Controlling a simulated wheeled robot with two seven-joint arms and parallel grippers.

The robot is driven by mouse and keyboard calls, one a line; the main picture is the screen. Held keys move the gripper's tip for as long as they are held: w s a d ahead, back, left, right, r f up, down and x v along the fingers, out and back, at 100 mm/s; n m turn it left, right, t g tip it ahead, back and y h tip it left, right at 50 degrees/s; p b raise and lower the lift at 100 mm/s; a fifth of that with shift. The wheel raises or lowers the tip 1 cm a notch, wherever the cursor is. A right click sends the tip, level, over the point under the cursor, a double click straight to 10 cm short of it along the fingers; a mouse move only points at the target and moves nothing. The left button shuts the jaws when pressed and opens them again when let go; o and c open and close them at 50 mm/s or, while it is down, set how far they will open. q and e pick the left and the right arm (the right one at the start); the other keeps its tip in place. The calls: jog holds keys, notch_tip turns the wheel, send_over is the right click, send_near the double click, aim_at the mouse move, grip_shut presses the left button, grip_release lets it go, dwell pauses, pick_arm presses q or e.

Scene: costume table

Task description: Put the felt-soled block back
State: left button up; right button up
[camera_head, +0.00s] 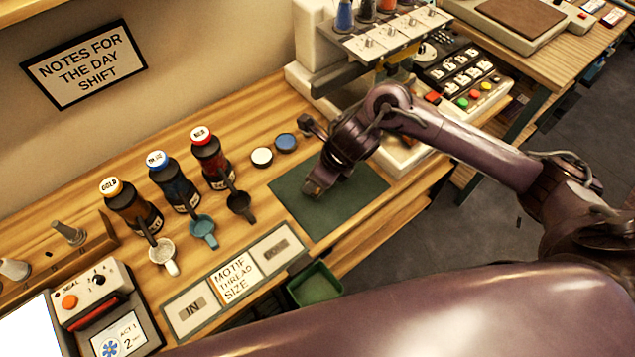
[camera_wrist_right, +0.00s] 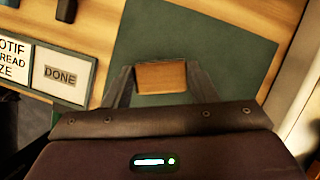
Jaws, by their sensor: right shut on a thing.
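My right gripper (camera_head: 319,184) is over the dark green mat (camera_head: 350,212) on the table. In the right wrist view, the gripper's two fingers (camera_wrist_right: 160,85) are shut on a small wooden block (camera_wrist_right: 161,76) with a plain brown face. The green mat (camera_wrist_right: 215,35) spreads beyond and around it. The block's felt sole is not visible, and I cannot tell whether the block touches the mat. In the head view the block is a small tan patch between the fingertips. My left gripper is not in view.
Left of the mat stand three labelled bottles (camera_head: 208,152) with scoops (camera_head: 203,230). Two round discs (camera_head: 262,156) lie behind the mat. A sign board (camera_head: 238,277) and a green bin (camera_head: 315,284) are at the front. An embroidery machine (camera_head: 395,40) stands behind.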

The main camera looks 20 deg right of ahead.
notch_tip(320, 180, down, 4)
jog(key=shift+r, duration=0.15)
jog(key=o, duration=0.9)
jog(key=shift+o, duration=0.2)
